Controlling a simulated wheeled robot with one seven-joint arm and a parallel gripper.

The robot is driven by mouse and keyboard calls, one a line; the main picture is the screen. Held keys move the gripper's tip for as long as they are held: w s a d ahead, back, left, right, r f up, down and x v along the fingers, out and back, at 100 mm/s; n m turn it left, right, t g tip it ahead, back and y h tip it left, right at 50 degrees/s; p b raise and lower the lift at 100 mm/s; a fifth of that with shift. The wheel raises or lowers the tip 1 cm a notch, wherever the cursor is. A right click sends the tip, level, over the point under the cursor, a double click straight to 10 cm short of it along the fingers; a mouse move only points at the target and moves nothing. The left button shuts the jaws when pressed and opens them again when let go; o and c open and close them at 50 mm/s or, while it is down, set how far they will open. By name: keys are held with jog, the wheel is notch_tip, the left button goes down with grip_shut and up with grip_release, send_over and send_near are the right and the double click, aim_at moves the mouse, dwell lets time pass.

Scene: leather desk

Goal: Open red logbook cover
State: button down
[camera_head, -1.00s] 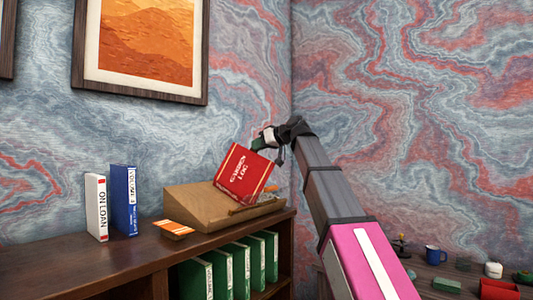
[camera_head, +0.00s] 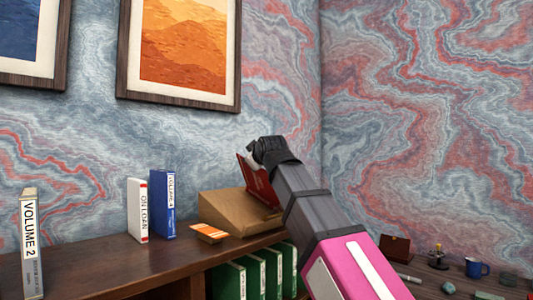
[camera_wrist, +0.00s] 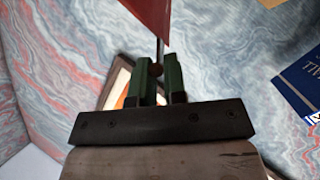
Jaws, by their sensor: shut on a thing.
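The red logbook (camera_head: 258,183) is on the brown sloped stand (camera_head: 222,205) on the shelf top. Its cover stands raised at a steep tilt, seen nearly edge-on in the head view. My arm hides the logbook's right part and any pages. My gripper (camera_head: 256,152) is at the cover's upper edge. In the wrist view, the green fingers of my gripper (camera_wrist: 157,68) are close together on the cover's edge, and the red cover (camera_wrist: 150,15) extends away at the top.
An orange-and-white booklet (camera_head: 209,232) lies left of the stand. A white ON LOAN book (camera_head: 138,210), a blue volume (camera_head: 163,205) and a VOLUME 2 book (camera_head: 30,245) stand farther left. Green binders (camera_head: 252,275) fill the shelf below. Bare shelf top lies between the books.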

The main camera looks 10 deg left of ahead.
jog(key=shift+s+a+f+n+t+h, duration=0.25)
jog(key=shift+s+a+f+t, duration=0.4)
jog(key=shift+a+f, duration=0.9)
jog(key=shift+s+a+f+n+t+h, duration=0.2)
jog(key=shift+s+a+f, duration=0.75)
jog(key=shift+f, duration=1.15)
jog(key=shift+s+a+f+n+t+h, duration=0.2)
jog(key=shift+s+a+f+t, duration=0.4)
jog(key=shift+a+f, duration=0.95)
jog(key=shift+s+d+f, duration=0.15)
jog(key=shift+d+f, duration=0.1)
jog(key=c, duration=1.4)
grip_release()
jog(key=shift+c, duration=0.2)
